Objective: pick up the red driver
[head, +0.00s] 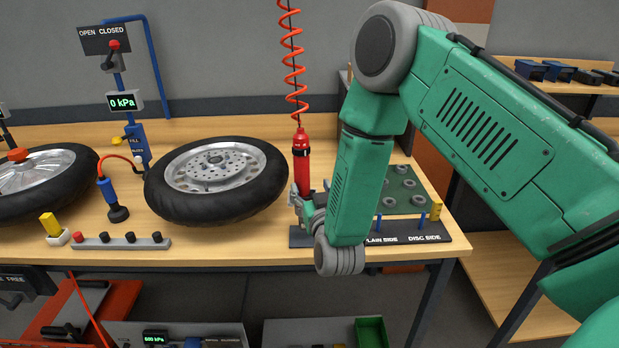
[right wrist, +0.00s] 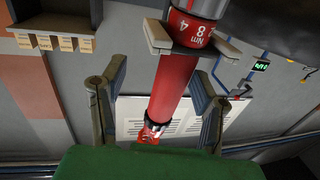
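The red driver (head: 302,165) stands upright above the bench's front edge, below an orange-red coiled hose (head: 291,55). My right gripper (head: 301,201) is at its lower end, with the arm coming in from the right. In the right wrist view, the driver (right wrist: 172,88) runs through the middle, with a printed scale near the top. My left gripper is not in view.
A wheel (head: 217,180) lies on the bench (head: 235,248) left of the driver, with another farther left. A green plate (head: 402,193) is behind my forearm. A blue-handled air tool (head: 109,192) and a grey bar with black knobs (head: 121,242) lie to the left.

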